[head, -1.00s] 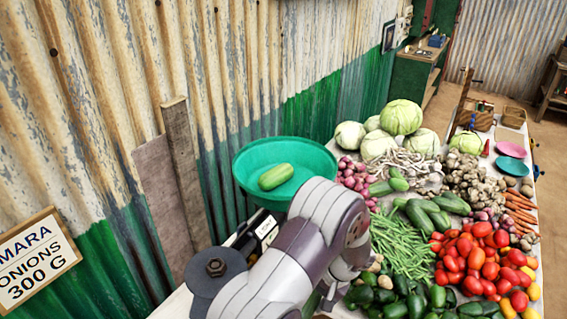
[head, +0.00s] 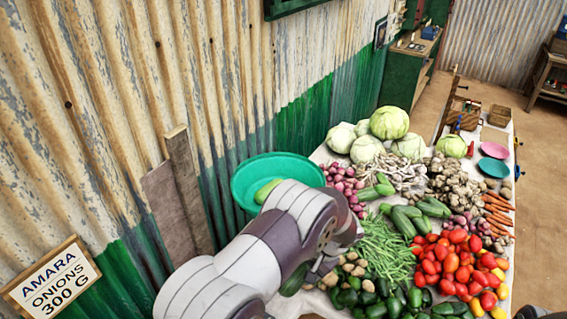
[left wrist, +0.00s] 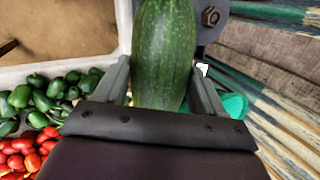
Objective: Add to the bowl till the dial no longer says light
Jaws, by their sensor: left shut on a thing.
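The green bowl (head: 243,180) stands by the wall, with a pale green cucumber (head: 265,191) lying in it. Its rim also shows in the left wrist view (left wrist: 235,106). My left gripper (left wrist: 160,75) is shut on a large dark green cucumber (left wrist: 163,45), with a finger on each side. In the head view this held cucumber (head: 294,280) shows below my left arm, to the front right of the bowl and apart from it. My arm covers the bowl's front. The dial is hidden.
A sign (head: 53,280) reads "AMARA ONIONS 300 G". Red onions (head: 345,186) lie beside the bowl. Green beans (head: 388,250), tomatoes (head: 455,262), green peppers (head: 400,303), cabbages (head: 390,123) and more cucumbers (head: 405,220) crowd the table. The corrugated wall (head: 90,120) is close behind the bowl.

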